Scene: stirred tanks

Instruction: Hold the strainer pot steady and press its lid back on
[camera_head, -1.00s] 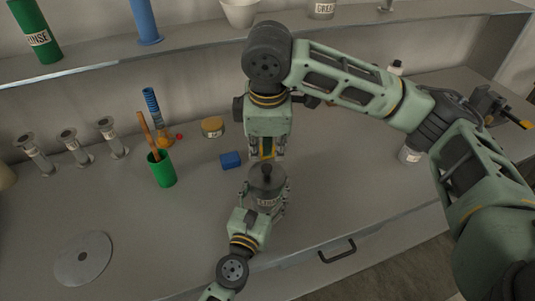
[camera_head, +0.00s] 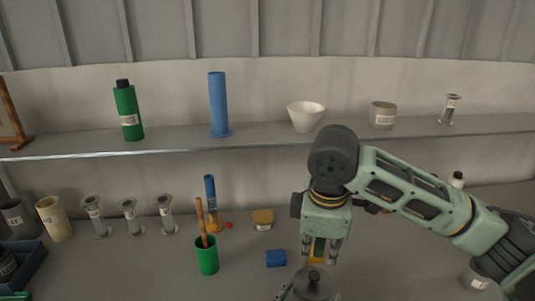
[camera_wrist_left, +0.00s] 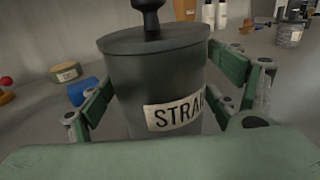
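The dark grey strainer pot (camera_wrist_left: 165,85) stands upright in the left wrist view, with a label reading "STRA". Its flat lid (camera_wrist_left: 125,41) lies level on top, with a black knob (camera_wrist_left: 150,18); I cannot tell how tightly it sits. My left gripper (camera_wrist_left: 170,100) has one finger on each side of the pot, seemingly against its wall. In the head view only the pot's top (camera_head: 313,284) shows, at the bottom edge, and the left gripper is mostly cut off. My right gripper (camera_head: 319,256) points down just above the lid, its fingers apart and seemingly empty.
A blue block (camera_head: 276,258), a green cup (camera_head: 207,260) with a brown stick and a tan-lidded jar (camera_head: 263,219) stand left of the pot. Several grey cylinders (camera_head: 130,217) stand farther left. A shelf (camera_head: 260,138) runs behind, carrying bottles and bowls.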

